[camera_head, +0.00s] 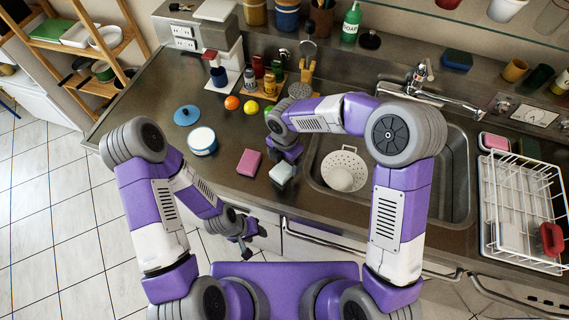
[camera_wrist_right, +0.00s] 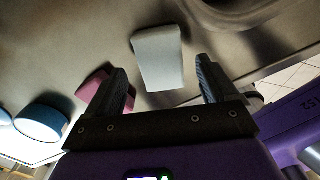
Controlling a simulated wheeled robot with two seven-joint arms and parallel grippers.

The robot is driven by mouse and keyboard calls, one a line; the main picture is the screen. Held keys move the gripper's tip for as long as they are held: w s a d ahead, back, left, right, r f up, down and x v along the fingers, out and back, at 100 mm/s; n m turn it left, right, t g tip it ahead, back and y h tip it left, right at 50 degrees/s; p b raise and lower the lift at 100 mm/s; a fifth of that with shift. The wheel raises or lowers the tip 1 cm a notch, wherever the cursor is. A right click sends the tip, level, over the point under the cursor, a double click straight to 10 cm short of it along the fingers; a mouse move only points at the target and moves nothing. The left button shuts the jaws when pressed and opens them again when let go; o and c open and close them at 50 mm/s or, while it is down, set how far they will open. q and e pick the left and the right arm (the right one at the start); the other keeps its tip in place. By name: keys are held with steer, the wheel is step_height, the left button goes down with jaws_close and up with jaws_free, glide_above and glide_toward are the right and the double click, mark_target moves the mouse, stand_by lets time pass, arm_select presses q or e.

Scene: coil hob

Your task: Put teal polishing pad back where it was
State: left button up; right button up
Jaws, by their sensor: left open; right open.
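The pale teal polishing pad (camera_head: 282,173) lies on the steel worktop near the front edge, just left of the sink. My right gripper (camera_head: 287,158) is above it, pointing down. In the right wrist view the pad (camera_wrist_right: 157,56) shows beyond and between the two spread fingers of the right gripper (camera_wrist_right: 166,80), with no finger seen gripping it. My left gripper (camera_head: 245,247) hangs low in front of the worktop edge, open and empty, away from the pad.
A pink sponge (camera_head: 249,162) lies close left of the pad. The sink holds a white colander (camera_head: 344,169). A white dish rack (camera_head: 522,210) is at the right.

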mark_target(284, 168)
step_height(284, 168, up, 9)
steer(key=shift+p, duration=0.45)
